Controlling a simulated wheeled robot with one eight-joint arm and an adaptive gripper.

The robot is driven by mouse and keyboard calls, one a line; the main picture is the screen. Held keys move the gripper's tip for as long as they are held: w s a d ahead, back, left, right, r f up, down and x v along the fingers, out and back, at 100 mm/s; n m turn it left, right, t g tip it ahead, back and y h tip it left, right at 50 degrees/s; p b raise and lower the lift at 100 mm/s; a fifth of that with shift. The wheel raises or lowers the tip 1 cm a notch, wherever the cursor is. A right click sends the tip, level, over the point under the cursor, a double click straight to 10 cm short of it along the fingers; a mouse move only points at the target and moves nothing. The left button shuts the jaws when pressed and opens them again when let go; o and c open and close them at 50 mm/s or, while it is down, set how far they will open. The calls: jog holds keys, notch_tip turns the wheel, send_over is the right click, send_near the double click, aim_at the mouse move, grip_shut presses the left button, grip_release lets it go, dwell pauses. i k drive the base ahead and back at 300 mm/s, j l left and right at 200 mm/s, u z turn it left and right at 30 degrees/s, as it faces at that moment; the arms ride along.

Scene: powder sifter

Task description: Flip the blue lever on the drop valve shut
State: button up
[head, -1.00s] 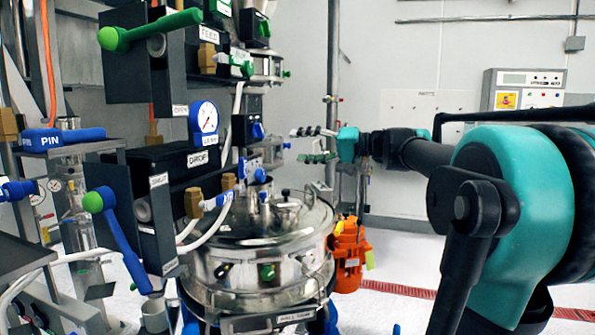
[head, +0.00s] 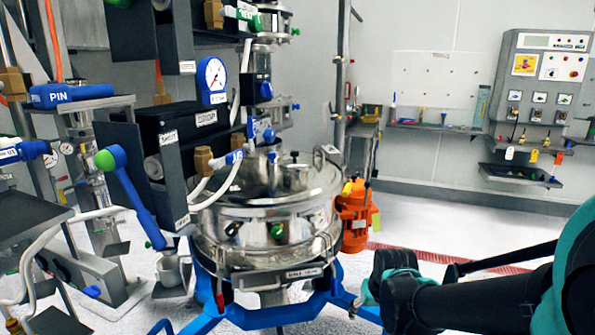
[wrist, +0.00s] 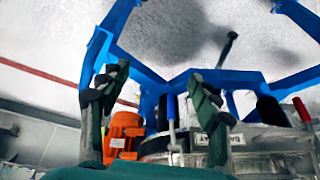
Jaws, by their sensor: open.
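The drop valve (head: 205,135) is a black box labelled DROP, left of centre in the head view, with a gauge above it. The blue lever (head: 135,205) is on the left, with a green ball at its upper-left end, and it slants down to the right beside a dark plate. A SHUT label (head: 169,136) is on the plate. My gripper (wrist: 157,85) is open in the wrist view, with nothing between its fingers. In the head view my gripper is low at right of centre, well away from the lever; its fingertips are hard to make out there.
A steel vessel (head: 262,215) stands on a blue frame (head: 340,295) beside the valve. An orange motor (head: 355,215) is at its right side. A blue PIN handle (head: 70,95) and hoses crowd the left. The floor at right is mostly clear.

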aim_at(113, 158)
jog(key=u, duration=1.6)
